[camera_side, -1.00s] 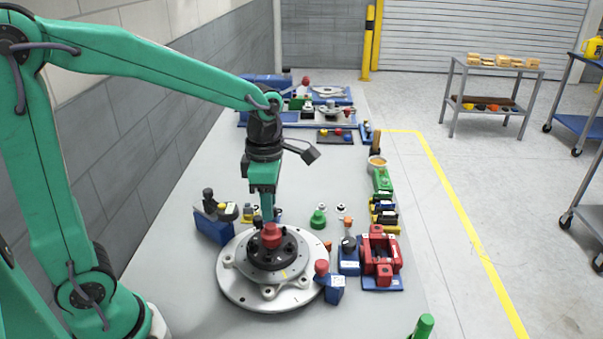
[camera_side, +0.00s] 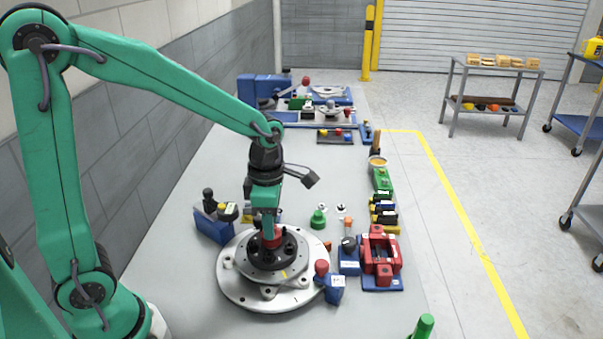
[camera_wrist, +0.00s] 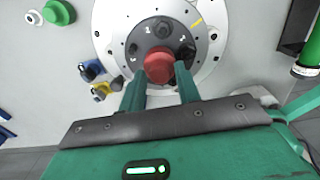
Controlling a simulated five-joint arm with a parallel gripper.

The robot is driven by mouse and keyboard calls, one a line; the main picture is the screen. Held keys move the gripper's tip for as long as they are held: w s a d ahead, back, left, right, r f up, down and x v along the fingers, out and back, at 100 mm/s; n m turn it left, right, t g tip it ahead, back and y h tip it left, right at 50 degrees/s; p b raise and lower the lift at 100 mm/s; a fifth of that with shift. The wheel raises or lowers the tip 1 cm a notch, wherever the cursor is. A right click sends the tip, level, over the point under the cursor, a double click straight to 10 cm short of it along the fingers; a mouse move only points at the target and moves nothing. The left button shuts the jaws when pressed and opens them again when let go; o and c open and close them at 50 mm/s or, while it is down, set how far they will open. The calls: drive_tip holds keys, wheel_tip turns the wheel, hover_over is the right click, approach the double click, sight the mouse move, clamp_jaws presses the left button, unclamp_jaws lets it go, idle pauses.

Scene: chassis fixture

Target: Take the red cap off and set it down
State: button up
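The red cap (camera_side: 272,242) sits on the dark hub (camera_side: 288,252) at the middle of a round silver fixture plate (camera_side: 240,290). My gripper (camera_side: 268,234) points down at the cap, and its fingers overlap the cap in the side view. In the wrist view the cap (camera_wrist: 158,65) shows between the tips of my two green fingers (camera_wrist: 160,78), one on each side. I cannot tell whether the fingers press on it or a small gap is left. The cap's lower edge is hidden.
A blue block with a red ball knob (camera_side: 322,268) stands at the plate's right edge. A red fixture on a blue base (camera_side: 381,262) is farther right. A blue block with black parts (camera_side: 213,225) is left of the plate. A green cap (camera_side: 318,219) stands behind.

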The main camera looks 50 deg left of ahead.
clamp_jaws()
drive_tip(key=shift+r, duration=0.75)
drive_tip(key=shift+r, duration=0.25)
drive_tip(key=shift+r, duration=0.15)
drive_tip(key=shift+r, duration=1.4)
